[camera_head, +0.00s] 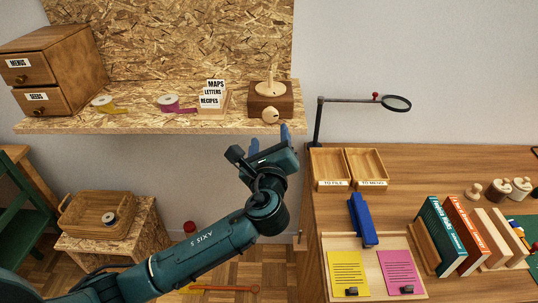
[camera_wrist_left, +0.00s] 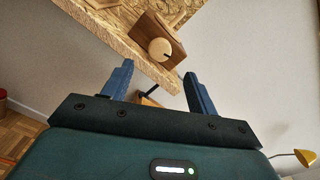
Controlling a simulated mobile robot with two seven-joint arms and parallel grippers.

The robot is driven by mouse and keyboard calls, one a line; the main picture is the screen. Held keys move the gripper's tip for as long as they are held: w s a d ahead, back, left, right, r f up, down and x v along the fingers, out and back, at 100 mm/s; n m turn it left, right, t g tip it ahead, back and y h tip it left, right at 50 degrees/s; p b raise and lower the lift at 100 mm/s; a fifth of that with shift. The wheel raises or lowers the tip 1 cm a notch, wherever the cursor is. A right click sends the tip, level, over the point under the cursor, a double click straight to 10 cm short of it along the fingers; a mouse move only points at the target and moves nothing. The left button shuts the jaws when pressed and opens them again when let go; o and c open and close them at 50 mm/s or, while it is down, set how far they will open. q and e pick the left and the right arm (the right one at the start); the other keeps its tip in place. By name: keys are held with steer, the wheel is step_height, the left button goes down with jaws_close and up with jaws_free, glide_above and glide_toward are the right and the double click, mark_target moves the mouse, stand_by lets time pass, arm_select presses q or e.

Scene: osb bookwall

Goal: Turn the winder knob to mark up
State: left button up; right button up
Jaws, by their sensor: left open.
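My right gripper is out of view.
The shelf (camera_head: 150,125) holds a card box (camera_head: 212,96), ribbon rolls and a drawer cabinet (camera_head: 55,65). A magnifier lamp arm (camera_head: 318,120) stands right of the gripper. The desk at right holds trays (camera_head: 328,168) and books.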

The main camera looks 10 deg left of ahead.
arm_select(q)
steer(key=shift+s+d, duration=0.2)
steer(key=shift+s, duration=0.65)
steer(key=shift+s+d, duration=0.15)
steer(key=shift+s, duration=0.65)
steer(key=shift+s+d, duration=0.2)
steer(key=shift+s, duration=0.65)
